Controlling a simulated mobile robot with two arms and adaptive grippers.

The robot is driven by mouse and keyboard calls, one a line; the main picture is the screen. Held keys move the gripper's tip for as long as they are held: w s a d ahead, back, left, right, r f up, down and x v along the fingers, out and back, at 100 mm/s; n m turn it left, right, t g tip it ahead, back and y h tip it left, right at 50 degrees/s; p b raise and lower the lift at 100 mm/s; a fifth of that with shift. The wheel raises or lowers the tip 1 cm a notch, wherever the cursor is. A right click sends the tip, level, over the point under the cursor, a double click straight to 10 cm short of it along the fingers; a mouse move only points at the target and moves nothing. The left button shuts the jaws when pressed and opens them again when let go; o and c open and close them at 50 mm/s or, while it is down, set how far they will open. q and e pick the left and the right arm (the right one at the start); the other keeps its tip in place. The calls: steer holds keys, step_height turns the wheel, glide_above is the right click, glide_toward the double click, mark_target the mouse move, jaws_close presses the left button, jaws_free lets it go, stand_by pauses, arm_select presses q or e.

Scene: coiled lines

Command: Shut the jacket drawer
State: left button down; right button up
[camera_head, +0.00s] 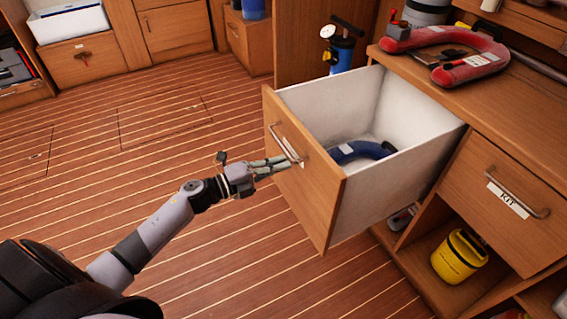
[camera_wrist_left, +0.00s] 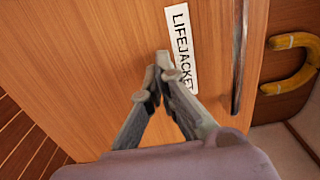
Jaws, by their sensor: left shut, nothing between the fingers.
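The jacket drawer (camera_head: 300,187) stands pulled out of the wooden cabinet, with white inner walls and a metal bar handle (camera_head: 287,143). A blue life jacket (camera_head: 358,151) lies inside it. In the left wrist view, its wooden front (camera_wrist_left: 90,50) carries a LIFEJACKET label (camera_wrist_left: 181,45), with the handle (camera_wrist_left: 238,55) beside the label. My left gripper (camera_head: 287,161) is shut and empty at the drawer front, by the handle. In the wrist view its fingertips (camera_wrist_left: 158,75) lie over the label's edge; I cannot tell whether they touch. My right gripper is not in view.
A KIT drawer (camera_head: 500,200) is shut at the right. A red life jacket (camera_head: 465,62) lies on the counter. A yellow container (camera_head: 460,256) sits on the shelf below. A blue pump (camera_head: 342,50) stands behind the open drawer. The striped floor (camera_head: 100,150) at the left is clear.

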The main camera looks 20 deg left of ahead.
arm_select(q)
steer(key=shift+w+d, duration=0.4)
steer(key=shift+w, duration=0.15)
